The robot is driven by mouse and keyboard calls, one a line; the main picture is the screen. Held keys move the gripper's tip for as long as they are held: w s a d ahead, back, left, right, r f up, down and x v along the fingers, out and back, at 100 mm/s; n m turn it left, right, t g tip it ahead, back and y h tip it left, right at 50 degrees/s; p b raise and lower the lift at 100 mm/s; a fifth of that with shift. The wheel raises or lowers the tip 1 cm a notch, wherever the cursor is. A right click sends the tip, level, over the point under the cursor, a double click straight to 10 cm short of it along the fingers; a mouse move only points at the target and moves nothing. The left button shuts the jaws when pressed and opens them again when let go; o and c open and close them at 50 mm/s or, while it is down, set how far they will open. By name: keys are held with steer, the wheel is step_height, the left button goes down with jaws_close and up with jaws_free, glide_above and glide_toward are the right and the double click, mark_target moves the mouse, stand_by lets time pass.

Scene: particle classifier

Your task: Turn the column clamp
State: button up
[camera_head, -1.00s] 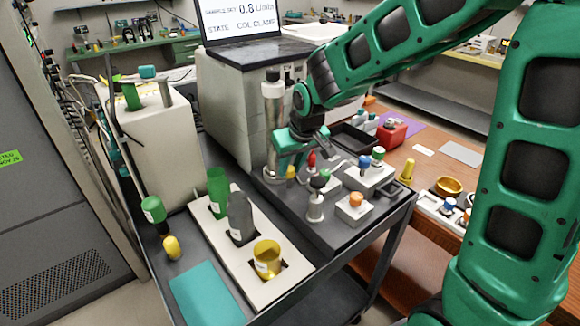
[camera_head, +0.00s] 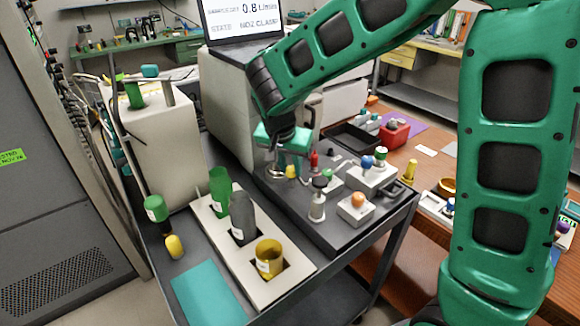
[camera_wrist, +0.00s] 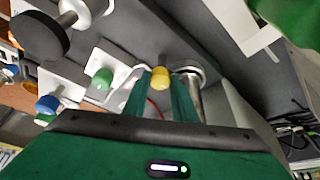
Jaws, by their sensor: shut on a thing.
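The column clamp's yellow knob (camera_head: 291,171) is low at the back of the dark apparatus base. In the wrist view the yellow knob (camera_wrist: 160,76) sits between my fingertips. My gripper (camera_head: 288,168) points down and is shut on the knob. The wrist view shows my green gripper (camera_wrist: 161,82) fingers on both sides of it. The steel column (camera_wrist: 194,98) stands close beside the knob in the wrist view. In the head view my arm mostly hides it.
A white rack (camera_head: 222,243) holds bottles and a yellow cup at front left.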

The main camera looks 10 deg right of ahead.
steer(key=shift+w+a+m, duration=0.1)
steer(key=shift+m, duration=0.4)
steer(key=o, duration=1)
steer(key=shift+o, duration=0.2)
steer(key=shift+r, duration=0.15)
steer(key=v, duration=1)
steer(key=shift+a+r, duration=0.2)
